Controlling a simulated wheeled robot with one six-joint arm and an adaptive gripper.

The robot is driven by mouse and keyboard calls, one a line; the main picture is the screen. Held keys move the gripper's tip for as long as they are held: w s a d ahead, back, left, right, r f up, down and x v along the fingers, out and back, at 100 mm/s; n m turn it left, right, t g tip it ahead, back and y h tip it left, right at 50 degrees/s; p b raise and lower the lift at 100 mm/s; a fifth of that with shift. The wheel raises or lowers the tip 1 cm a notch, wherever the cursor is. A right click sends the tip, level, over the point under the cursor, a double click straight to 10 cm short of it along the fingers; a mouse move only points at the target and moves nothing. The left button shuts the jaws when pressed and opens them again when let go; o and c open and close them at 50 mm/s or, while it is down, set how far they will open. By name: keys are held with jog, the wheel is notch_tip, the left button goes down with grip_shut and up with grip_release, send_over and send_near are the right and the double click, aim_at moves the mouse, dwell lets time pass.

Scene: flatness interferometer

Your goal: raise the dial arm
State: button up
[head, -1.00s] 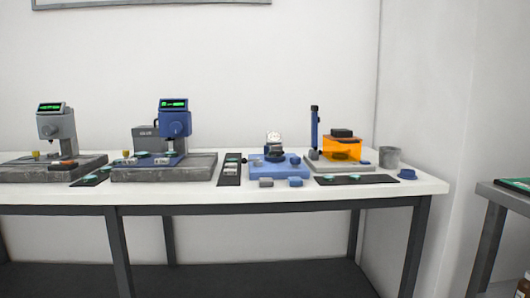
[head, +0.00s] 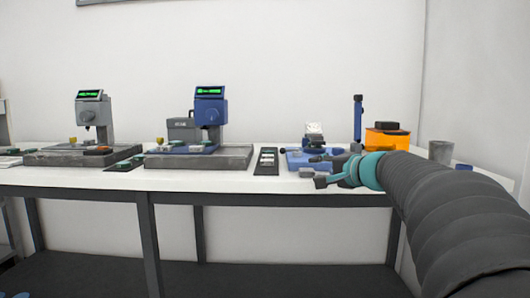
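A small blue stand with a pale dial (head: 314,129) at its top sits on the white table, right of centre in the head view. I take this dial unit for the one with the dial arm, but the arm itself is too small to make out. Its blue base (head: 294,159) is partly hidden by my gripper. My gripper (head: 318,170) is in front of the base, its dark fingers spread apart and pointing left, with nothing seen between them. Whether it touches the stand I cannot tell.
A blue instrument (head: 210,108) and a grey instrument (head: 94,112) stand on stone slabs to the left. A dark tray (head: 266,162) lies just left of the dial stand.

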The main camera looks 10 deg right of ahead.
aim_at(321, 143)
jog(key=w+d+r+m+t, duration=0.1)
jog(key=d, duration=0.2)
jog(key=w+d+r+m+h, duration=0.1)
jog(key=d, duration=0.2)
jog(key=w+d+r+m+t, duration=0.1)
jog(key=d, duration=0.2)
jog(key=shift+w+d+r+t+h+b, duration=0.1)
jog(key=shift+d+r+t+h+b, duration=0.05)
jog(key=shift+d+t+h+b, duration=0.2)
jog(key=shift+w+d+r+m, duration=0.1)
jog(key=shift+w+m, duration=0.15)
jog(key=shift+m, duration=0.05)
jog(key=w+p, duration=0.1)
jog(key=w, duration=0.3)
jog(key=w+a+p, duration=0.1)
jog(key=w, duration=0.3)
jog(key=w+p, duration=0.1)
jog(key=w, duration=0.4)
jog(key=shift+w+a, duration=0.1)
jog(key=shift+a, duration=0.2)
grip_shut()
